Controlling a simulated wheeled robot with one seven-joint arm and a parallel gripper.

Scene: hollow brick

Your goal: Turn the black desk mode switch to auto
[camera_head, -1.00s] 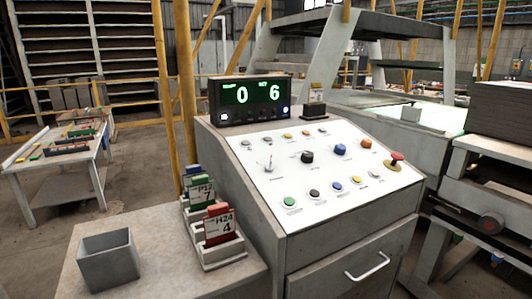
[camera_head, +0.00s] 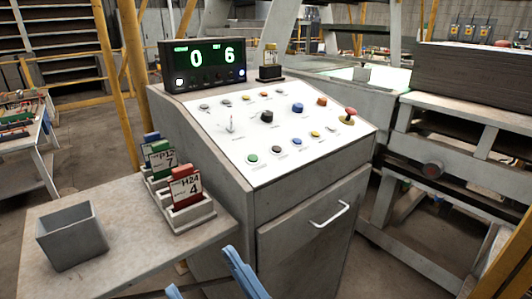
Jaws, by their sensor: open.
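The desk's sloped white panel (camera_head: 206,157) carries a black knob (camera_head: 267,116) near its upper middle, the likeliest mode switch. Its pointer direction and label are too small to read. My gripper (camera_head: 202,271) shows at the bottom edge as two blue fingers, spread apart with nothing between them. It is well below and in front of the panel, apart from the knob.
Around the knob are a blue knob (camera_head: 298,107), a metal lever (camera_head: 230,125), a red mushroom button (camera_head: 350,112) and several small buttons. A display (camera_head: 203,63) stands behind the panel. A side table with card holders (camera_head: 186,213) and a grey bin (camera_head: 72,237) is at left.

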